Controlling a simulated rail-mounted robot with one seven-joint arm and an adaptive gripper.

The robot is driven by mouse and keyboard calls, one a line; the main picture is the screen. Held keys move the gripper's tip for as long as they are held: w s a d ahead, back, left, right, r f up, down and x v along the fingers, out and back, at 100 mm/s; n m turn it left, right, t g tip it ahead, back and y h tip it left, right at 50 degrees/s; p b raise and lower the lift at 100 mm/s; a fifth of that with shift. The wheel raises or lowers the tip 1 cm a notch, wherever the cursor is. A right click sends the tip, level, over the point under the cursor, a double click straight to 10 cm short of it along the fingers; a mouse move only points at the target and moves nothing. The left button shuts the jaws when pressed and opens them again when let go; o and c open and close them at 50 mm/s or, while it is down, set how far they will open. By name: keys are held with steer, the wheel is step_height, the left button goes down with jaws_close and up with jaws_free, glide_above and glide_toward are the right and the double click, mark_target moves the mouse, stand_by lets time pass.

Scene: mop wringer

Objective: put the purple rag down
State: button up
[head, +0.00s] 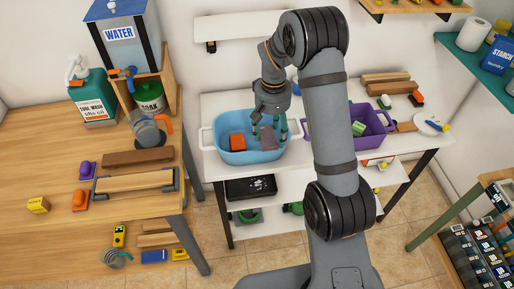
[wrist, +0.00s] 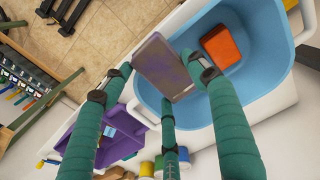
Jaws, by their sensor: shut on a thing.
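The purple rag (wrist: 160,66) is a flat, greyish-purple block between my fingers in the wrist view. In the head view the rag (head: 268,138) shows within the outline of the blue tub (head: 246,156), on its right side. My gripper (head: 269,130) is shut on the rag, and its green fingers also show in the wrist view (wrist: 158,78). The rag overlaps the tub's rim in the wrist view. I cannot tell whether it touches the tub's floor. An orange block (head: 237,142) lies in the tub, left of the rag.
A purple bin (head: 375,143) with things in it stands to the right, partly behind my arm. The wooden bench (head: 60,160) at left holds bottles, a water tank (head: 120,35) and a wringer-like frame (head: 135,182). A shelf unit (head: 495,215) stands at far right.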

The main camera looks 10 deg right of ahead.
mark_target(251, 138)
steer(key=w+b, duration=0.2)
steer(key=w, duration=0.5)
steer(key=f, duration=0.3)
steer(key=f+p, duration=0.1)
steer(key=f, duration=0.2)
steer(key=d+f, duration=0.1)
steer(key=f, duration=0.3)
steer(key=shift+w, duration=0.15)
steer(key=shift+f, duration=0.2)
steer(key=o, duration=1.2)
steer(key=shift+o, duration=0.2)
steer(key=shift+r, duration=0.1)
